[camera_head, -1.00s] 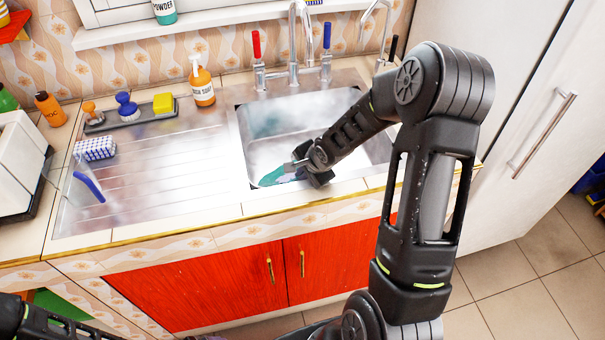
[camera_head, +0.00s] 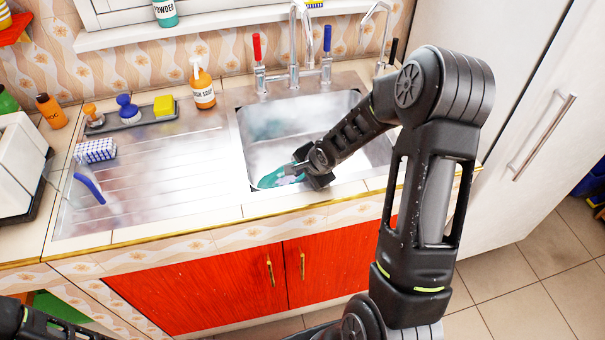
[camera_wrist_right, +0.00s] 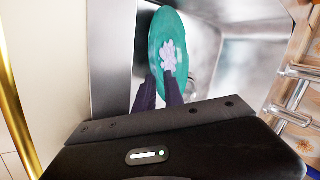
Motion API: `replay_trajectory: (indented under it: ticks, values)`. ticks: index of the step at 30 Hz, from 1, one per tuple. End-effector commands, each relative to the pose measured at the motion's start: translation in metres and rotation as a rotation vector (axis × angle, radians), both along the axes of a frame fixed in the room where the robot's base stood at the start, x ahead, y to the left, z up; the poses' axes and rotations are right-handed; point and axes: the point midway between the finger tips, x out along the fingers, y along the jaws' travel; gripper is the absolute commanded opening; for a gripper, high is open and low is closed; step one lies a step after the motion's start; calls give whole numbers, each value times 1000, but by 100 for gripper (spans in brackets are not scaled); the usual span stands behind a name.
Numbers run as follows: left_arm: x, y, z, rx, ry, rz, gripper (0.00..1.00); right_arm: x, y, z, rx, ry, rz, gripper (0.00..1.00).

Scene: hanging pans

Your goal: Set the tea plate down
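The tea plate (camera_head: 277,180) is teal with a pale pattern in its middle. It is in the sink basin (camera_head: 262,127), near the front left corner. It also shows tilted in the right wrist view (camera_wrist_right: 160,35). My right gripper (camera_head: 301,168) reaches down into the basin, its dark fingers (camera_wrist_right: 159,88) on either side of the plate's near edge, shut on it. Whether the plate's underside touches the basin floor cannot be told. Only part of my left arm shows at the bottom left; its gripper is out of view.
The ribbed metal drainboard (camera_head: 160,170) left of the basin is mostly clear. Taps (camera_head: 294,60) stand behind the basin. A soap bottle (camera_head: 202,88), a tray with brushes and a yellow sponge (camera_head: 164,105), and a blue-handled brush (camera_head: 90,187) are to the left.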

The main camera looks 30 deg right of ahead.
Motion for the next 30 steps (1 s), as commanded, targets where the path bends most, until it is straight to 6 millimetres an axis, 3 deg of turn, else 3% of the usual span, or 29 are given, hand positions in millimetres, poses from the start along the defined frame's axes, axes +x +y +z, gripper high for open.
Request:
replay_trajectory:
  ticks: [3,12,18,30]
  values:
    - [-1,0,6,2,3,0,89,-12,1,6,8,20,-5,12]
    - [-3,1,22,6,8,2,89,-41,0,71,4,11,-5,12]
    - [-3,2,34,9,13,3,89,-56,1,101,4,9,-1,12]
    - [-3,3,35,10,15,3,89,-61,2,108,3,8,3,12]
